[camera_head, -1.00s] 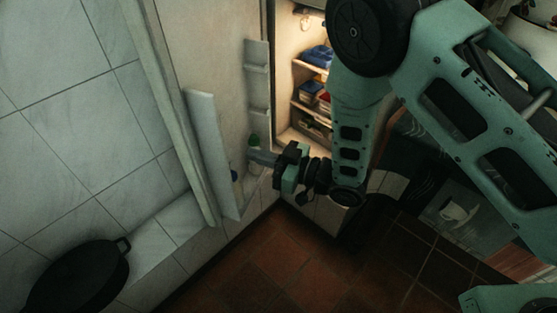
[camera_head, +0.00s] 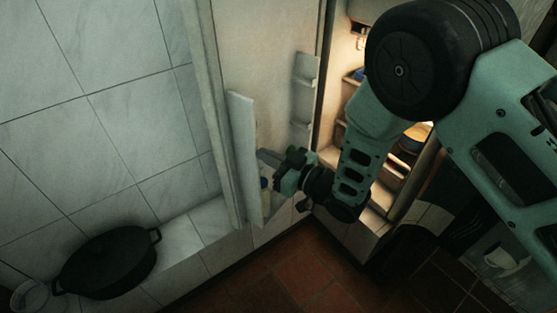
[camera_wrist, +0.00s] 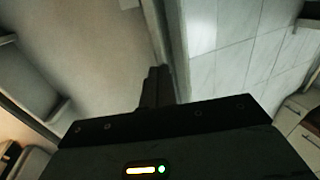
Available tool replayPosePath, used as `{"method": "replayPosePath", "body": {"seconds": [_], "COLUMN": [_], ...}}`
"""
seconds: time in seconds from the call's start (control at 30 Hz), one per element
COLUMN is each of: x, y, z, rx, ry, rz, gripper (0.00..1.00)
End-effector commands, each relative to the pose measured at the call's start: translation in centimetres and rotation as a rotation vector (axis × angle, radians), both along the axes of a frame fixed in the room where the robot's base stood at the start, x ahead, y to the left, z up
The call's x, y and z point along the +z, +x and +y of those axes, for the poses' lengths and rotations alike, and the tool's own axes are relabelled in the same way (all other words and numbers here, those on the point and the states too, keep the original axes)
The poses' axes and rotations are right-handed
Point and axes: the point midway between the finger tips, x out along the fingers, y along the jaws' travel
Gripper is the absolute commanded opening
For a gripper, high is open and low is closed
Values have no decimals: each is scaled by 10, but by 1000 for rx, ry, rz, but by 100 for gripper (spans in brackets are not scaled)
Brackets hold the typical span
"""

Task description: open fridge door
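The fridge door (camera_head: 262,45) stands open, its pale inner face and white shelf bins showing in the head view. The lit fridge interior (camera_head: 383,195) with shelves is to the right, partly hidden by my arm. My gripper (camera_head: 268,157) is on the inner side of the door, beside the long white door bin (camera_head: 243,150). In the wrist view the dark fingers (camera_wrist: 156,88) are close together with nothing visible between them. They point toward the door's inner face near its edge; whether they touch it I cannot tell.
A black pot (camera_head: 108,263) sits on a white tiled ledge (camera_head: 185,238) at the lower left, with a glass jar (camera_head: 30,295) beside it. A white tiled wall (camera_head: 90,110) stands left of the door. The reddish tiled floor (camera_head: 300,270) below is clear.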

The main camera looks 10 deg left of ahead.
Motion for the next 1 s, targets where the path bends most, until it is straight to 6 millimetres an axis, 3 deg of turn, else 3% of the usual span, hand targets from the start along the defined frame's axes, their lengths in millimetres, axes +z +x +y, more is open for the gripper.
{"method": "replayPosePath", "body": {"seconds": [0.2, 0.33, 1.0], "x": [-3, -1, 0], "y": [9, 14, 18], "z": [59, 78, 84], "rx": [-130, -182, -201], "ry": [5, 4, 1], "rz": [-3, 3, 7], "gripper": [0, 0, 0]}}
